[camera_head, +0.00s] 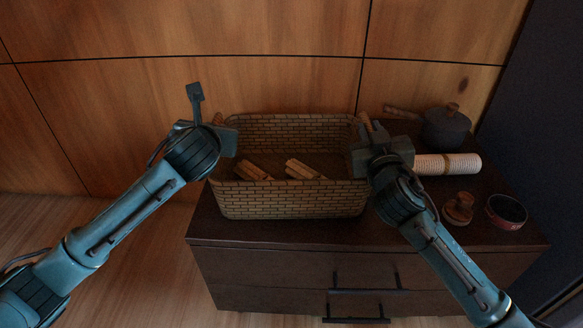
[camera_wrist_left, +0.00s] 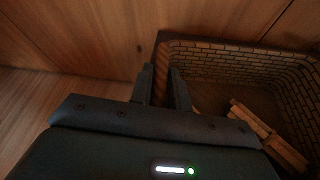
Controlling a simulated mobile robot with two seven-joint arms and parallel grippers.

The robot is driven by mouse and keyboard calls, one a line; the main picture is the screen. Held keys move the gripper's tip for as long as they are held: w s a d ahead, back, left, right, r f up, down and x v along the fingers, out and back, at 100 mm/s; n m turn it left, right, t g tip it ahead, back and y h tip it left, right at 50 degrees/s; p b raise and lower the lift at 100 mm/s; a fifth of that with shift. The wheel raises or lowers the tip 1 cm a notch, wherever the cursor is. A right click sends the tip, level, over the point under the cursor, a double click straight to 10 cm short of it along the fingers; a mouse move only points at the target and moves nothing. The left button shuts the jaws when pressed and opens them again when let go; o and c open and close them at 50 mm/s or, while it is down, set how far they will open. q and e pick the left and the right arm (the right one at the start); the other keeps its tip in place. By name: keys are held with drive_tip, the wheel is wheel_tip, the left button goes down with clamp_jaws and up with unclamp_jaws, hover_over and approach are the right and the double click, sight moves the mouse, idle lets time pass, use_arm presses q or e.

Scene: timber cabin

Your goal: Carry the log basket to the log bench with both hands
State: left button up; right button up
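The log basket (camera_head: 290,205) is a brown woven box on a dark chest of drawers (camera_head: 225,232), with split logs (camera_head: 304,170) lying inside. It also shows in the left wrist view (camera_wrist_left: 215,55). My left gripper (camera_head: 226,141) is at the basket's left end, by its handle (camera_head: 218,118). In the left wrist view its two fingers (camera_wrist_left: 162,90) stand close together on either side of the basket's left end. My right gripper (camera_head: 362,156) is at the right end, by the other handle (camera_head: 366,122). Its fingertips are too dark and hidden to judge. The log bench is not identifiable in view.
To the right on the chest are a dark lidded pot (camera_head: 446,128), a cream roll (camera_head: 450,164), a small wooden piece (camera_head: 459,207) and a round red-rimmed dish (camera_head: 507,211). A timber wall (camera_head: 290,85) stands behind. Bare floor (camera_head: 130,235) shows at left.

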use_arm(q)
clamp_jaws()
use_arm(e)
clamp_jaws()
use_arm(q)
drive_tip(key=shift+r, duration=0.15)
use_arm(e)
drive_tip(key=shift+r, duration=0.15)
